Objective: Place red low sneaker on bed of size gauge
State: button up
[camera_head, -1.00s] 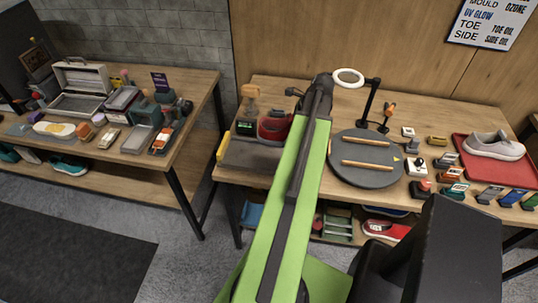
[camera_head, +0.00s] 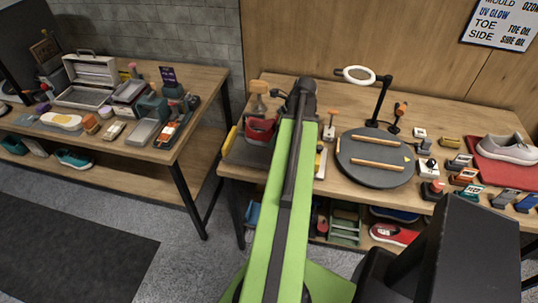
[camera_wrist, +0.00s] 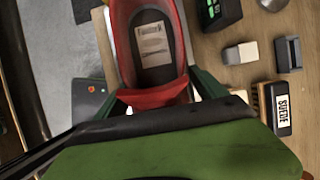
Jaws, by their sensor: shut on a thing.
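The red low sneaker (camera_wrist: 150,95) is held between the fingers of my gripper (camera_wrist: 160,100), which is shut on its near end in the wrist view. Its pale insole label shows inside the opening. In the head view the red sneaker (camera_head: 261,129) shows just left of my arm, over the left end of the bench. Below it is a flat dark grey bed (camera_head: 245,152) with a yellow strip at its left, apparently the size gauge. Whether the sole touches it I cannot tell. My arm hides the gripper in the head view.
A suede brush (camera_wrist: 283,108) and a box with a green display (camera_wrist: 214,10) lie right of the sneaker. A grey sneaker (camera_head: 508,150) rests on a red mat.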

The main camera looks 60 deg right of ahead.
jog(key=shift+w+a+f, duration=0.35)
jog(key=shift+a, duration=0.15)
jog(key=shift+w+a+f, duration=0.3)
jog(key=shift+a, duration=0.15)
notch_tip(320, 180, down, 4)
jog(key=b, duration=0.4)
jog(key=shift+f+b, duration=0.2)
jog(key=shift+b, duration=0.15)
jog(key=shift+r, duration=0.2)
jog(key=shift+f, duration=0.1)
jog(key=o, duration=1.5)
jog(key=shift+s+d+r+p, duration=0.1)
jog(key=shift+s+r+p, duration=0.05)
jog(key=shift+r+p, duration=0.4)
jog(key=p+v, duration=1)
jog(key=v, duration=0.1)
jog(key=shift+r+p, duration=0.2)
jog(key=shift+p, duration=0.1)
jog(key=shift+f, duration=0.15)
